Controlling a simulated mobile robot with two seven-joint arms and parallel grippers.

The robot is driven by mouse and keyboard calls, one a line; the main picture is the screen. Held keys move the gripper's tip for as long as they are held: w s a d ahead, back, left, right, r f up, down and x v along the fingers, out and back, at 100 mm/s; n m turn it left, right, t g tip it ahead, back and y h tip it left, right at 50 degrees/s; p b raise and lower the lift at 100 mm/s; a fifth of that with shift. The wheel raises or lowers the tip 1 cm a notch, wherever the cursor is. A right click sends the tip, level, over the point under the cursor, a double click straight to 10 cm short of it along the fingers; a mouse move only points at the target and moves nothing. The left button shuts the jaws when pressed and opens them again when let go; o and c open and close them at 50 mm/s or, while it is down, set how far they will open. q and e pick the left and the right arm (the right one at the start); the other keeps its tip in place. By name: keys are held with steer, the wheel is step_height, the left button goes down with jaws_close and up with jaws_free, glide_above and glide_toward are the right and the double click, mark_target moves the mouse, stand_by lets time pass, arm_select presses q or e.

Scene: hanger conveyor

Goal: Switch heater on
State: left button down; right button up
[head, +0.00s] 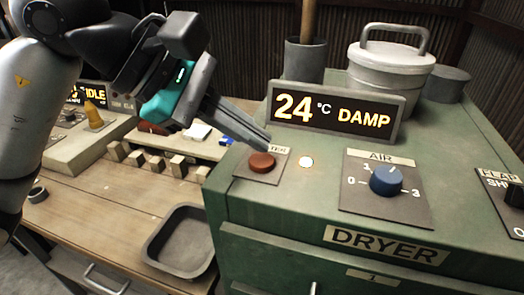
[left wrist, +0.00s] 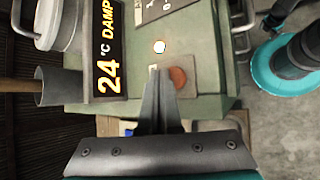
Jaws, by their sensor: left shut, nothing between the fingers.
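The heater's round red-brown button (head: 262,162) sits on a dark plate on the top left of the green dryer (head: 325,205). Its label is partly hidden by my gripper and ends in "TER". My left gripper (head: 268,146) is shut and empty, its fingertips just behind the button. In the left wrist view the fingertips (left wrist: 158,80) are beside the button (left wrist: 178,77); I cannot tell whether they touch it. A pale lit round lamp (head: 306,162) is right of the button. The display (head: 334,112) reads "24 °C DAMP". My right gripper is not in view.
A blue AIR knob (head: 386,180) and a FLAP switch (head: 514,195) are further right on the dryer. A lidded pot (head: 390,75) and a dark cup (head: 304,60) stand behind the display. A grey tray (head: 182,240) and wooden blocks (head: 150,160) lie on the bench at left.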

mark_target(251, 159)
arm_select(q)
steer(key=shift+r+p, duration=1.5)
steer(key=shift+r, duration=1.2)
